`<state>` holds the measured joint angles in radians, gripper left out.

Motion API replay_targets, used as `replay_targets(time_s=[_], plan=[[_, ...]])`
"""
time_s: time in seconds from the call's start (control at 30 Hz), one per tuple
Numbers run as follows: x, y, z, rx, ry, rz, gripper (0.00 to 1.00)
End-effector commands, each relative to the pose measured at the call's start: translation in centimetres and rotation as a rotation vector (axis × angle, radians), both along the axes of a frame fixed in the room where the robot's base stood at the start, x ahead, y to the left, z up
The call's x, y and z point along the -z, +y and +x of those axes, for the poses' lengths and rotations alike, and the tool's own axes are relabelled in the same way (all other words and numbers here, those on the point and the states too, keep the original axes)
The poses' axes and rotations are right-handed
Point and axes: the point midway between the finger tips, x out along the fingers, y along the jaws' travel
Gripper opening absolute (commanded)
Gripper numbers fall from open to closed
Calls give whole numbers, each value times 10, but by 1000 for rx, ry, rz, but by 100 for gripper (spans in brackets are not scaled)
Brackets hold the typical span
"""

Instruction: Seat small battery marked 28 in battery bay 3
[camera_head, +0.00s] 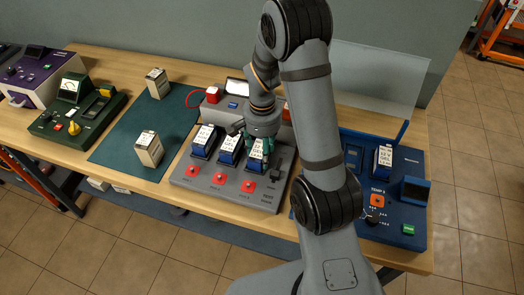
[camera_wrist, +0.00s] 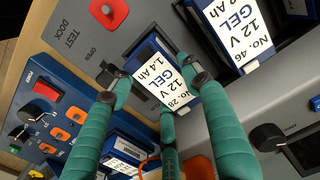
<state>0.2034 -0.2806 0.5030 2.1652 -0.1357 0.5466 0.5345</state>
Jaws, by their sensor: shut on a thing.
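Another battery (camera_head: 203,138) stands in the dock's left bay. Two batteries (camera_head: 149,149) (camera_head: 157,83) stand on the green mat (camera_head: 120,145). Right of my arm, a blue unit (camera_head: 408,203) holds a battery (camera_head: 384,160). Green (camera_head: 70,115) and purple (camera_head: 38,75) units stand at left.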

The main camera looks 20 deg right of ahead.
Motion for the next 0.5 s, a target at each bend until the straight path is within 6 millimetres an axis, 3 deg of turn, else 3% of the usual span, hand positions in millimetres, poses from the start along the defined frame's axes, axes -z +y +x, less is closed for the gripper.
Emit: replay_targets(time_s=[0.17, 0.5], plan=[[0, 0, 0, 0, -1, 0, 55], [-4, 0, 0, 0, 0, 0, 55]])
